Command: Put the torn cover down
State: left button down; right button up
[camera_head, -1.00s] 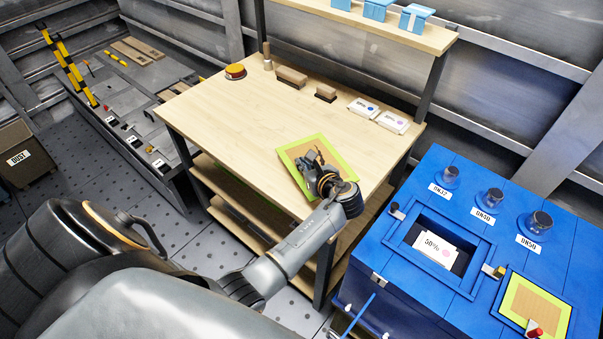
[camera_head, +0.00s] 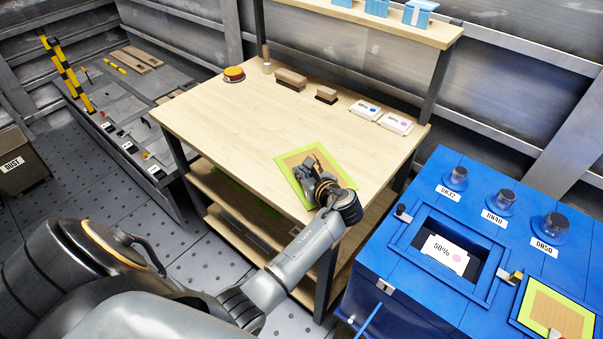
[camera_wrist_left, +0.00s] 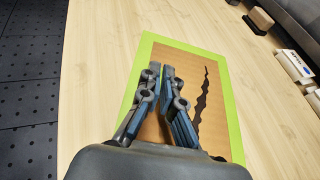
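The torn cover (camera_head: 340,160) is a flat brown panel with a lime-green border. It is over the workbench top (camera_head: 225,120) near its front edge, roughly level; I cannot tell whether it touches the wood. A jagged black tear runs along the cover in the left wrist view (camera_wrist_left: 233,115). My left gripper (camera_head: 312,165) is above the cover's middle, fingers close together with a narrow gap in the left wrist view (camera_wrist_left: 160,72). It appears shut on the cover, but the gripped part is hidden. My right gripper is not in view.
Brown blocks (camera_head: 290,79), white boxes (camera_head: 395,123) and an orange-topped round item (camera_head: 234,74) stand along the bench's back. A blue machine (camera_head: 400,255) with an open recess and another green-bordered panel (camera_head: 555,308) is at right. The bench's left half is clear.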

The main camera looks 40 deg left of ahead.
pick_arm(q)
jog(key=c, duration=1.5)
grip_release()
jog(key=v, duration=1.2)
jog(key=shift+s, duration=0.1)
